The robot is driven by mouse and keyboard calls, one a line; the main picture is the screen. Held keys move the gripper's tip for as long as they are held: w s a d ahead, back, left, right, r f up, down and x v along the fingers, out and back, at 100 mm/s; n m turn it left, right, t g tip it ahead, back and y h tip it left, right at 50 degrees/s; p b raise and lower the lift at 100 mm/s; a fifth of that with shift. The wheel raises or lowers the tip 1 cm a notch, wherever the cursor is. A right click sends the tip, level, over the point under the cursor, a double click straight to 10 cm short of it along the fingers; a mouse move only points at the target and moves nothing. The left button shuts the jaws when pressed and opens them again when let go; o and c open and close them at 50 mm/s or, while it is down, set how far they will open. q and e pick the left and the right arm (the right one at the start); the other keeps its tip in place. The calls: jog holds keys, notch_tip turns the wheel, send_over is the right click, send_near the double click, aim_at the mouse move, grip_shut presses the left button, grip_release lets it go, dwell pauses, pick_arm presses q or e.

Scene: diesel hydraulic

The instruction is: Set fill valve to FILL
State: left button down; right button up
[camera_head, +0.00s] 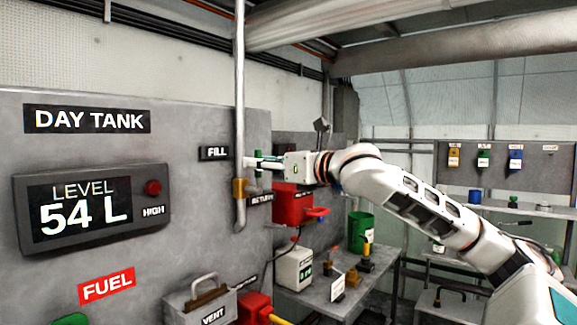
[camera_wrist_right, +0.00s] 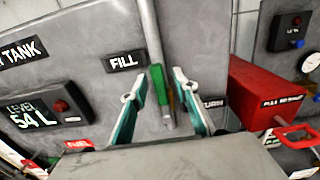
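The fill valve (camera_head: 240,188) is a brass-coloured body on a vertical grey pipe, beside the FILL label (camera_head: 216,153) on the grey panel. Its green handle (camera_wrist_right: 159,88) shows in the right wrist view, roughly in line with the pipe. My right gripper (camera_head: 256,162) reaches in from the right to the pipe. In the wrist view its two teal-padded fingers (camera_wrist_right: 161,80) are spread, with the green handle between them and gaps on both sides. I cannot tell the depth of the handle between the fingers. My left gripper is not in view.
A red box (camera_head: 292,205) with a red handle projects from the panel just right of the valve. A display (camera_head: 92,208) reads LEVEL 54 L. A vent box (camera_head: 200,303) is below. A grey bench (camera_head: 325,292) holds several items further right.

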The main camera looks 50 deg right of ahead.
jog(key=s, duration=1.1)
jog(key=shift+d, duration=0.35)
jog(key=shift+s, duration=0.1)
jog(key=shift+s+f, duration=0.1)
